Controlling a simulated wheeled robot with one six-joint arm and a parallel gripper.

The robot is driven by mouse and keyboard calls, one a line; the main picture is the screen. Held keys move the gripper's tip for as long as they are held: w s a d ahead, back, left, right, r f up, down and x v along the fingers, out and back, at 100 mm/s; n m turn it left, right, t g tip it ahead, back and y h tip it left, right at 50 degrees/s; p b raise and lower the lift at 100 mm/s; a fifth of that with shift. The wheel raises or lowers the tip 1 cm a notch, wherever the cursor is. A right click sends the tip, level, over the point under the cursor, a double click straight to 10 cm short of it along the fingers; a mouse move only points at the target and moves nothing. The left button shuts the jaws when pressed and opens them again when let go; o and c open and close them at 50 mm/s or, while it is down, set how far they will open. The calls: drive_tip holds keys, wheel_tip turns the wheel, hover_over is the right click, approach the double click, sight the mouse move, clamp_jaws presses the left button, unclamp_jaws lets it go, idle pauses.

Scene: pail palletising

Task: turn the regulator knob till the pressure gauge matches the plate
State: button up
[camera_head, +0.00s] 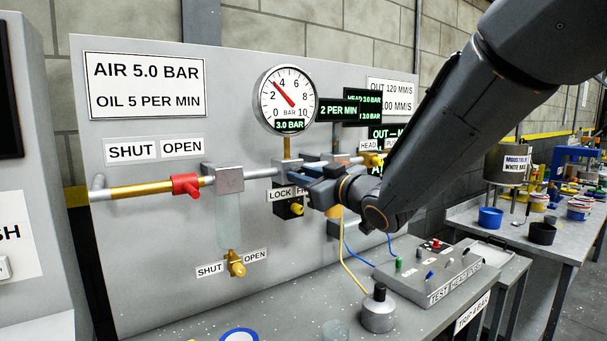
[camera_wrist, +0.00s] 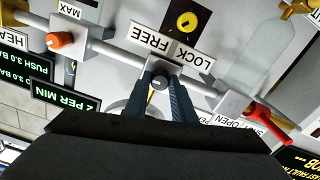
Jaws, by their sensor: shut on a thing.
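The plate (camera_head: 146,85) at the upper left of the panel reads AIR 5.0 BAR and OIL 5 PER MIN. The round pressure gauge (camera_head: 288,99) has a red needle near 3, and its display shows 3.0 BAR. My gripper (camera_head: 291,171) is at the pipe fitting below the gauge. In the wrist view my gripper (camera_wrist: 160,88) has its two fingers on either side of the dark regulator knob (camera_wrist: 158,82) and is shut on it. The knob is hidden by the gripper in the head view.
A yellow knob on a black block (camera_head: 290,208) sits below, beside LOCK and FREE labels. A red valve lever (camera_head: 186,185) is on the pipe to the left. A brass drain valve (camera_head: 235,264) is lower. A test box (camera_head: 440,275) and metal can (camera_head: 378,310) stand on the bench.

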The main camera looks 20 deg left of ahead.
drive_tip(key=m+p, duration=0.2)
drive_tip(key=m, duration=0.5)
idle(0.6)
drive_tip(key=o, duration=1.1)
drive_tip(key=shift+c, duration=0.2)
drive_tip(key=shift+d, duration=0.15)
drive_tip(key=b+v, duration=0.2)
drive_tip(key=v, duration=0.5)
drive_tip(key=shift+s+d, duration=0.15)
drive_tip(key=shift+s, duration=0.15)
